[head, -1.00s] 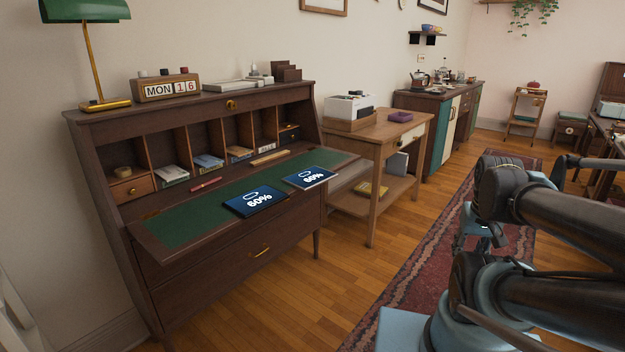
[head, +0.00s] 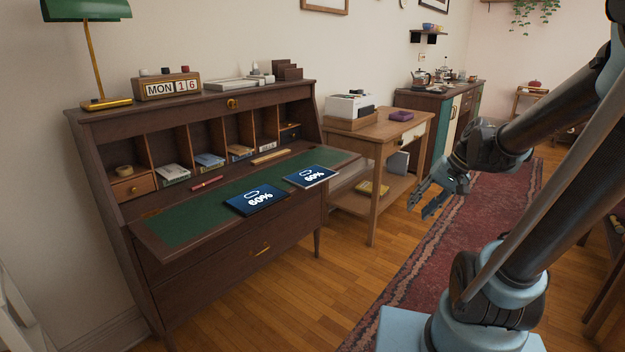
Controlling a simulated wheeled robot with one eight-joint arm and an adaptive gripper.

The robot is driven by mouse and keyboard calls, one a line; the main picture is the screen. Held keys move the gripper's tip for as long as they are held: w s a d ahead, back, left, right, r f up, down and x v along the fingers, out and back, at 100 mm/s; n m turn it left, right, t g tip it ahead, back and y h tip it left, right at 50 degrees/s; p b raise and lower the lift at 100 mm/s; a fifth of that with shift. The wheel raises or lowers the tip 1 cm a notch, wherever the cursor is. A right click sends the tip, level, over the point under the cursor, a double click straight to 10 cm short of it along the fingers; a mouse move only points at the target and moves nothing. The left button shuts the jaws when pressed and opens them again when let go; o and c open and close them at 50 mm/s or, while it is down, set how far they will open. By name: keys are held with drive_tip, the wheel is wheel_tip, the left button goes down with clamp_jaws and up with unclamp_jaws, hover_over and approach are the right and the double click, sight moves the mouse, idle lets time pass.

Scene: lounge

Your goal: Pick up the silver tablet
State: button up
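Two tablets with blue screens reading 60% lie flat on the green writing surface of the dark wooden desk (head: 185,228). The one further right (head: 311,177) shows a pale, silver-looking edge. The other tablet (head: 255,200), nearer the front and left, has a dark edge. My gripper (head: 418,212) is in the air to the right of the desk, pointing down and left, well apart from both tablets. Its fingers are spread apart with nothing between them.
A pen (head: 206,183) and a wooden ruler (head: 270,157) lie behind the tablets, before the pigeonholes. A wooden side table (head: 385,135) with a printer-like box (head: 349,107) stands right of the desk. A red rug (head: 455,240) and open floor lie in front.

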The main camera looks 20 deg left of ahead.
drive_tip(key=w+a+g+y, duration=0.2)
drive_tip(key=w+a+y, duration=0.4)
drive_tip(key=w+a, duration=0.65)
drive_tip(key=n+g+y, duration=0.2)
drive_tip(key=g+y, duration=0.1)
drive_tip(key=y, duration=0.3)
approach(326, 180)
drive_tip(key=shift+x, duration=5.35)
drive_tip(key=shift+w+n, duration=0.15)
drive_tip(key=shift+n, duration=0.15)
clamp_jaws()
